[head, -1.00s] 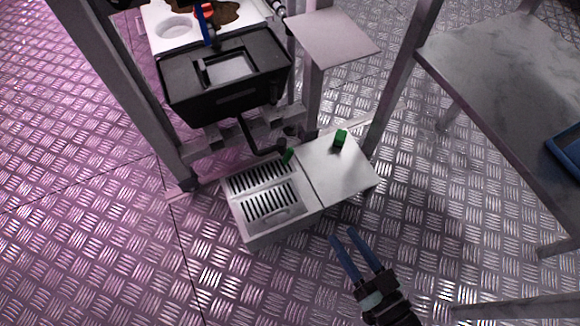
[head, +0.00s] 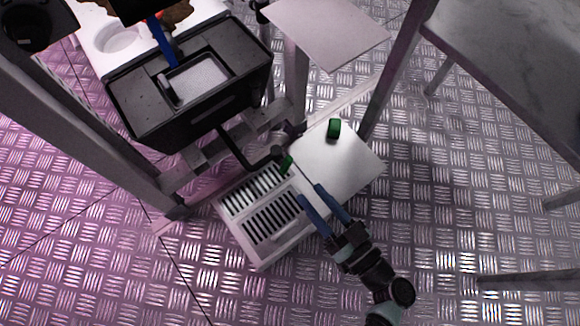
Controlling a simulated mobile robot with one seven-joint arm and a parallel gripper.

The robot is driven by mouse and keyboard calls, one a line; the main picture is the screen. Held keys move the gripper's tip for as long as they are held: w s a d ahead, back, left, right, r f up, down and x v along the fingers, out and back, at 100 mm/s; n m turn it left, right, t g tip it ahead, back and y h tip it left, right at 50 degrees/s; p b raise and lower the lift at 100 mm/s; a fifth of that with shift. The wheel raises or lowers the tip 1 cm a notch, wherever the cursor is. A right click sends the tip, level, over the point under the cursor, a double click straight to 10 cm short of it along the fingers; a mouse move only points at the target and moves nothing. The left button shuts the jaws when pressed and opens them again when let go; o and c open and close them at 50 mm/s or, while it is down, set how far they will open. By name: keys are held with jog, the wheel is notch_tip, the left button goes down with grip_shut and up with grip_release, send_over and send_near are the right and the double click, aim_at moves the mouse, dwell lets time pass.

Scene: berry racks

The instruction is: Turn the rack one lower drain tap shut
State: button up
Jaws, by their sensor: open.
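A green tap handle (head: 286,164) sits at the end of the black drain pipe (head: 236,152), which comes down from the black tank (head: 190,85) on the rack. The handle stands over the back right of the slotted drain box (head: 262,252). My gripper (head: 311,198) is open and empty, its two blue fingers pointing up and left toward the handle. The fingertips are a short way below and right of the handle, apart from it in the picture. I cannot tell their height above the box.
A second green piece (head: 334,128) stands on the pale flat top (head: 345,165) right of the slots. A rack post (head: 398,65) and a grey plate (head: 325,28) are above it. A grey table (head: 510,60) stands at right. The patterned metal floor in front is clear.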

aim_at(289, 168)
jog(key=b+x, duration=0.2)
jog(key=x, duration=0.6)
jog(key=shift+b, duration=0.3)
grip_shut()
